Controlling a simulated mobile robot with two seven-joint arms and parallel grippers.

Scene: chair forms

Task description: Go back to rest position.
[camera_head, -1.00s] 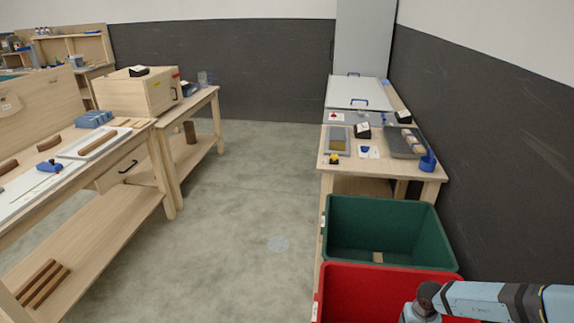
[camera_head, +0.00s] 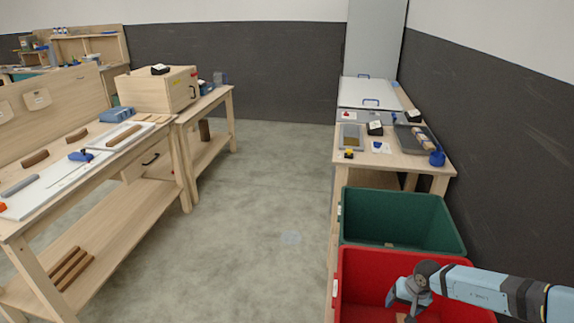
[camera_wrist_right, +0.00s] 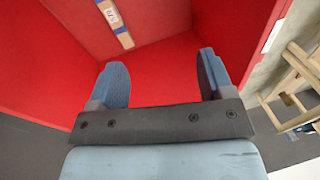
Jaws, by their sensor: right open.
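My right gripper (camera_head: 404,296) is over the red bin (camera_head: 365,270) at the lower right of the head view. In the right wrist view the right gripper (camera_wrist_right: 162,74) has its two blue fingers wide apart with nothing between them. The red bin's inside (camera_wrist_right: 190,22) fills most of that view. A wooden piece with a white label (camera_wrist_right: 118,22) lies in the bin beyond the fingers, apart from them. My left gripper is not in view.
A green bin (camera_head: 400,208) stands behind the red one. A right-hand table (camera_head: 400,160) holds trays and small parts. A long wooden workbench (camera_head: 110,190) stands left, with a wooden box (camera_head: 150,92) on the table behind it. The grey floor (camera_head: 275,185) between is clear.

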